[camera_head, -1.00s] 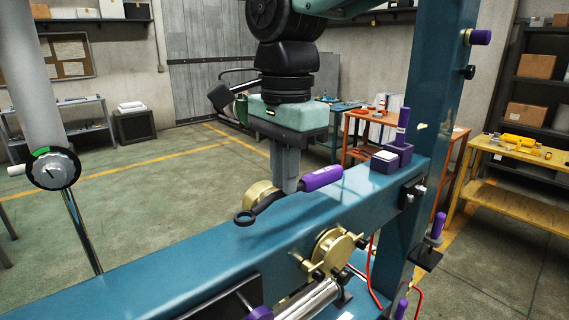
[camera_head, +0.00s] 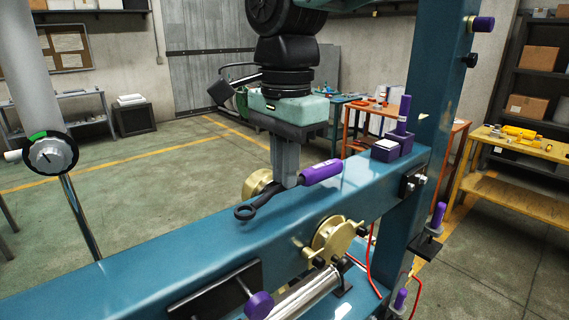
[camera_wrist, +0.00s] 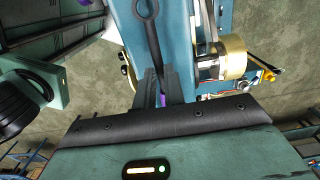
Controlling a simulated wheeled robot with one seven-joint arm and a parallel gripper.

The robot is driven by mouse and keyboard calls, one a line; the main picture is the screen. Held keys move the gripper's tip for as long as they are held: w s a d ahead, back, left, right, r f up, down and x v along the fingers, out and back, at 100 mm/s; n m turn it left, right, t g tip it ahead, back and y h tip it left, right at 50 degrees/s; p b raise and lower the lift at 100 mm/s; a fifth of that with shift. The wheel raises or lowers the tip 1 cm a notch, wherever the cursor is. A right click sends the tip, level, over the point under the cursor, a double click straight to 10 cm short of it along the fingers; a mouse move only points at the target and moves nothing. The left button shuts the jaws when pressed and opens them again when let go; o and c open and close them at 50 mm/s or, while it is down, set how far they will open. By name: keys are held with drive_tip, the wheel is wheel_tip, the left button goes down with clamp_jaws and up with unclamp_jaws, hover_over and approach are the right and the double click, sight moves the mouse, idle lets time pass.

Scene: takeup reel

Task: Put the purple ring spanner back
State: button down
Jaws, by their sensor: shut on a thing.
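The purple ring spanner has a purple handle (camera_head: 322,172) and a dark shaft with a ring end (camera_head: 245,212). My gripper (camera_head: 287,183) points down and is shut on the spanner between handle and ring. The spanner lies about level over the blue beam, ring toward the lower left and handle toward the upper right. I cannot tell whether it touches the beam. In the wrist view the spanner's ring and dark shaft (camera_wrist: 153,35) reach up from between my gripper's fingers (camera_wrist: 160,88). Most of the handle is hidden there.
The blue beam (camera_head: 130,275) runs to a blue upright (camera_head: 440,90). A purple block (camera_head: 392,150) holding an upright purple-handled tool stands on the beam's right part. A brass flange (camera_head: 335,238) and a purple knob (camera_head: 258,305) are on the near side. A gauge post (camera_head: 45,100) stands left.

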drive_tip(key=shift+f+b, duration=0.35)
drive_tip(key=shift+f, duration=0.3)
drive_tip(key=shift+f, duration=0.1)
drive_tip(key=c, duration=0.9)
unclamp_jaws()
drive_tip(key=shift+d+r+p, duration=0.1)
drive_tip(key=shift+r+p, duration=2.8)
drive_tip(key=shift+r, duration=0.15)
